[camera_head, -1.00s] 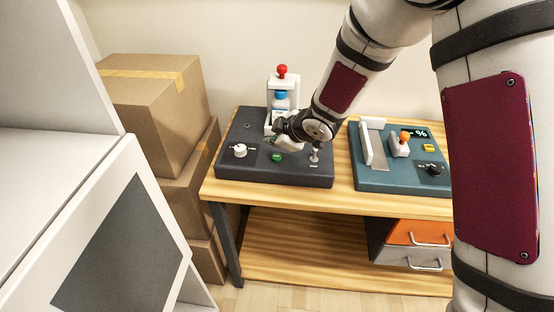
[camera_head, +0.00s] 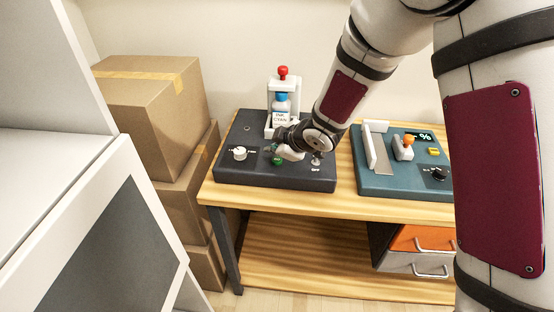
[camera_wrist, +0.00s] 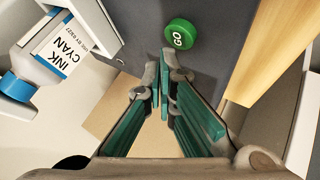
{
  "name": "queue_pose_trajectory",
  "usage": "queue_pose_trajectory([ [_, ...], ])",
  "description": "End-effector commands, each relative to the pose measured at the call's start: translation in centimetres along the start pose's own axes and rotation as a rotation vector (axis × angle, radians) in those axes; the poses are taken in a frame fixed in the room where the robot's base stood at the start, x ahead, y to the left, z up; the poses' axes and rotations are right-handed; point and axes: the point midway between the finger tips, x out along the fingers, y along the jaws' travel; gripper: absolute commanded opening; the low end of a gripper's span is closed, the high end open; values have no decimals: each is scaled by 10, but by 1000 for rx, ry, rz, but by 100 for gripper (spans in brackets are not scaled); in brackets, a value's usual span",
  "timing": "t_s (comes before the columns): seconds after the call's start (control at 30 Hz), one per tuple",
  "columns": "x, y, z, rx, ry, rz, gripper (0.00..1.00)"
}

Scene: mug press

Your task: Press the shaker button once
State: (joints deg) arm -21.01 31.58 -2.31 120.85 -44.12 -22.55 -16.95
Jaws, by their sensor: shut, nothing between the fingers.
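The dark shaker box (camera_head: 232,172) stands on the left of the wooden table. Its round green button (camera_head: 277,161) is near the front, partly covered by my gripper. In the wrist view the green button (camera_wrist: 180,33) shows the word GO. My gripper (camera_head: 281,153) is at the button in the head view. In the wrist view the fingertips (camera_wrist: 165,62) are together and empty, just below the button in the picture. I cannot tell if they touch it. An ink bottle (camera_head: 281,118) labelled cyan stands in the white holder, and shows at left in the wrist view (camera_wrist: 55,50).
A white knob (camera_head: 239,153) and a small metal switch (camera_head: 317,160) sit either side of the button. A red knob (camera_head: 283,72) tops the holder. A teal device (camera_head: 385,185) stands to the right. Cardboard boxes (camera_head: 150,105) are stacked left of the table.

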Motion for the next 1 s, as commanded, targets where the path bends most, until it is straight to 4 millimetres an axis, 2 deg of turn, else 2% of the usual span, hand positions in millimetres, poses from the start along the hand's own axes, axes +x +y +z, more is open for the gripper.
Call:
queue_pose_trajectory([
  [1.0, 6, -4, 4, 0, 0, -1, 0],
])
